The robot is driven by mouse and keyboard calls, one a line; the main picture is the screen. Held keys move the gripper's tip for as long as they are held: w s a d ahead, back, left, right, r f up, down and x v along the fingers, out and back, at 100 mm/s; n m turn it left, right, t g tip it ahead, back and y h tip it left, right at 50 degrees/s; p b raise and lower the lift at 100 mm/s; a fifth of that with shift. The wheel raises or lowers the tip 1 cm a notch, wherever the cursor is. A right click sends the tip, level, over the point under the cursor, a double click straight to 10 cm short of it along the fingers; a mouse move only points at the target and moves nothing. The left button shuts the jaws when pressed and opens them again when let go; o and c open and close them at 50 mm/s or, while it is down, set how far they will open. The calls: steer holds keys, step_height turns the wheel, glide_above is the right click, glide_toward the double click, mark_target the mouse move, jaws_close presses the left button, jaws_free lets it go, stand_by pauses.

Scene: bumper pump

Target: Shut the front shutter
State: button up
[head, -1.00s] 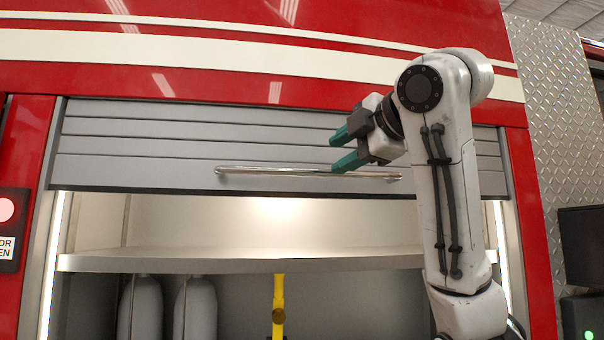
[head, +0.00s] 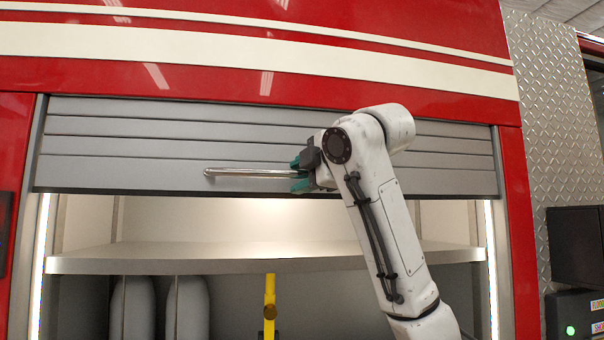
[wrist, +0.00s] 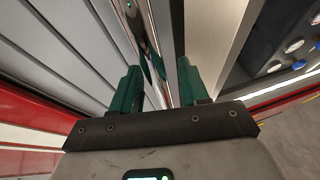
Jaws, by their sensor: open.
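The grey slatted front shutter (head: 140,145) is mostly rolled up, its bottom edge above the lit shelf in the head view. Its slats also show at left in the wrist view (wrist: 70,45). A chrome bar handle (head: 245,173) runs along its lower slat; its right part is hidden behind my gripper and arm. My gripper (head: 297,173) has green fingers and is open at the handle, one finger above it and one below. In the wrist view the shiny bar (wrist: 148,40) passes between the open fingers (wrist: 158,88). Contact cannot be told.
Below the shutter is an open compartment with a shelf (head: 200,262), grey cylinders (head: 187,308) and a yellow pole (head: 269,300). Bright light strips line both sides. A diamond-plate panel (head: 545,130) and dark boxes (head: 575,245) stand at right.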

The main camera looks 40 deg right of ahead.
jaws_close()
stand_by(0.5)
